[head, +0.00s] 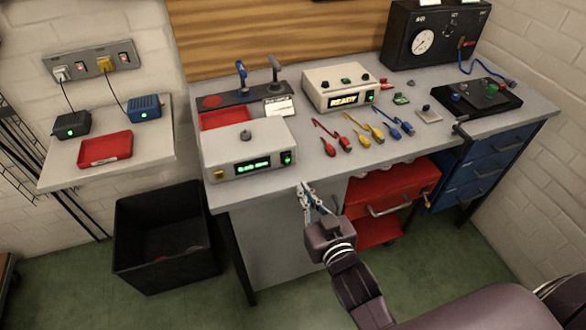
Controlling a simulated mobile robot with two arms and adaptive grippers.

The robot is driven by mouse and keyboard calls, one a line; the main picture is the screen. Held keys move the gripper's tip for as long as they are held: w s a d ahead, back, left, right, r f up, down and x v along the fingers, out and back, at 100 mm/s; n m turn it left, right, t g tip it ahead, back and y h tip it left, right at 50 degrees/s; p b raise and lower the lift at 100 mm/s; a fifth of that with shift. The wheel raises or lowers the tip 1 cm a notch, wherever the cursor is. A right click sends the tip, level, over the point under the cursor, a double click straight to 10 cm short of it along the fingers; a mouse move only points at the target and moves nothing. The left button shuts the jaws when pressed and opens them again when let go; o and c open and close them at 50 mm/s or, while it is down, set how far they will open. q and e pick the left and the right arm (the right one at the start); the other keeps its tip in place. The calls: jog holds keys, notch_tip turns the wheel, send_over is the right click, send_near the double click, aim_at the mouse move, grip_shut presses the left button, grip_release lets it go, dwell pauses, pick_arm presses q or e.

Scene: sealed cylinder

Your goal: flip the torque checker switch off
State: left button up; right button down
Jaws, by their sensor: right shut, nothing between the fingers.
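A pale box with a knob on top, which appears to be the torque checker (222,161), stands at the front left of the workbench. Its green display is lit, with digits too small to read surely. A small switch (287,158) glows green at the right end of its front face. My right gripper (304,188) is shut and empty. In the picture it is just below and right of that switch, in front of the bench's front edge, apart from the box. My left gripper is not in view.
The grey workbench (320,175) also bears a box reading READY (339,90), coloured leads (361,138) and a black gauge unit (434,35). Red drawers (393,190) are below. A black bin (166,238) stands left, under a side shelf (150,140) with two adapters.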

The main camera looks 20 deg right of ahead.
aim_at(293, 177)
jog(key=w, duration=0.2)
jog(key=w+p, duration=0.1)
jog(key=w, duration=0.1)
jog(key=w+f, duration=0.1)
jog(key=w, duration=0.2)
jog(key=shift+a, duration=0.15)
jog(key=shift+w+f, duration=0.2)
jog(key=shift+w, duration=0.4)
jog(key=shift+w+f, duration=0.1)
jog(key=shift+w, duration=0.25)
jog(key=shift+s, duration=0.1)
jog(key=s+r, duration=0.2)
jog(key=s, duration=1)
jog(key=shift+d, duration=0.2)
jog(key=shift+w, duration=0.1)
